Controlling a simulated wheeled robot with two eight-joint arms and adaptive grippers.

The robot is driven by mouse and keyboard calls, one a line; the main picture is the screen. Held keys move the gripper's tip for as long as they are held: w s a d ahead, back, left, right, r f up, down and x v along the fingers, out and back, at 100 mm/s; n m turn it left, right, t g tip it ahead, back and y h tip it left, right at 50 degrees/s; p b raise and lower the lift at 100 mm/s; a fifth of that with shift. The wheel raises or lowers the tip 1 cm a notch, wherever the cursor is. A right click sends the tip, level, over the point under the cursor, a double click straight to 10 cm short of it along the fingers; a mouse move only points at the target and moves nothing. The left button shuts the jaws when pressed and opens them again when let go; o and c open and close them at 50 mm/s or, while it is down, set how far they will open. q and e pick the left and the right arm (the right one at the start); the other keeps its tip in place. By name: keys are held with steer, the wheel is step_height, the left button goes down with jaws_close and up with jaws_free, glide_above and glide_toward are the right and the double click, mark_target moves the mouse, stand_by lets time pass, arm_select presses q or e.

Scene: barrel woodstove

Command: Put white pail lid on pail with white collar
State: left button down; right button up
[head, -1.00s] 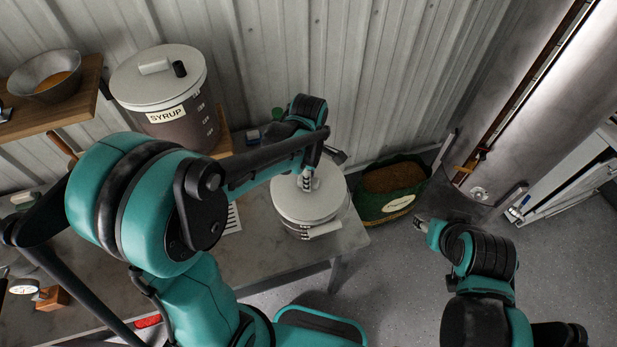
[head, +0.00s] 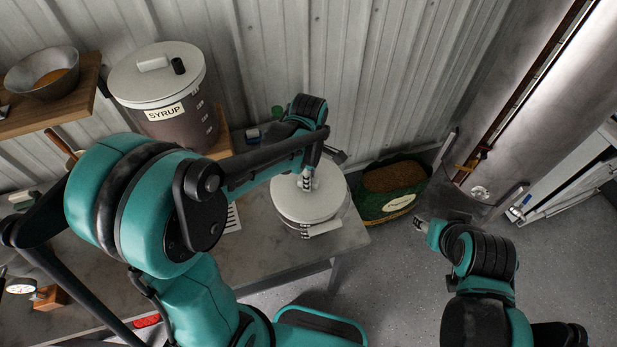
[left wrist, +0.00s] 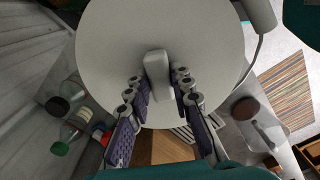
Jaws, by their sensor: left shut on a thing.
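The white pail lid (head: 318,207) is a round disc at the right end of the table, over a pail (head: 304,231). It fills the top of the left wrist view (left wrist: 160,30), with a white bar handle (left wrist: 157,75) in its middle. My left gripper (head: 306,184) is over the lid, with its fingers shut on this handle; the fingers also show in the left wrist view (left wrist: 164,90). The lid hides most of the pail and any collar, and I cannot tell whether it is fully seated. My right gripper (head: 420,227) hangs right of the table, apart from the pail; its jaws are unclear.
A lidded pail labelled SYRUP (head: 180,120) stands behind at the left. A bowl (head: 42,74) sits on a wooden shelf (head: 60,112). A green tub (head: 393,187) stands on the floor beyond the table's right edge. Small bottles (left wrist: 62,148) show left of the lid.

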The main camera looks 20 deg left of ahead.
arm_select(q)
steer(key=shift+f, duration=0.1)
stand_by(0.5)
steer(key=c, duration=0.9)
jaws_free()
steer(key=shift+r+p, duration=2.45)
steer(key=shift+r, duration=1.1)
steer(key=shift+r, duration=0.1)
